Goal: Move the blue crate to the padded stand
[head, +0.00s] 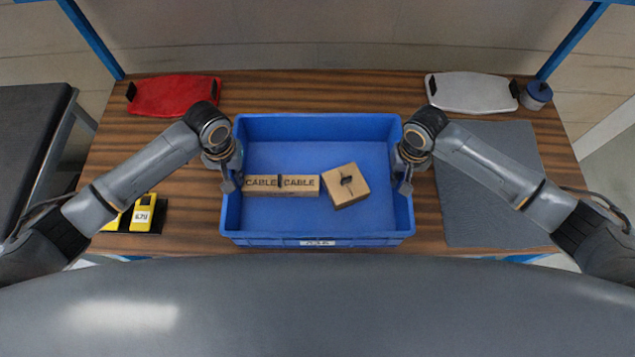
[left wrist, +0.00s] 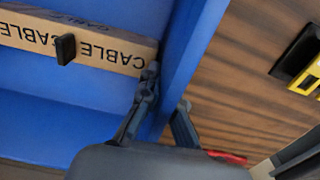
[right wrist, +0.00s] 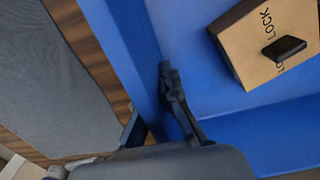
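The blue crate (head: 320,240) sits on the wooden table, holding a long box marked CABLE (head: 300,186) and a square cardboard box (head: 345,185). My left gripper (head: 230,184) straddles the crate's left wall, which also shows in the left wrist view (left wrist: 190,50). One finger is inside, one outside, both close against the wall. My right gripper (head: 404,186) is likewise closed across the right wall, seen in the right wrist view (right wrist: 125,40). A stand with a dark, padded-looking top (head: 30,125) is at the far left, partly out of view.
A grey mat (head: 490,190) lies right. Yellow devices (head: 143,213) sit front left. Blue posts (head: 95,40) rise behind.

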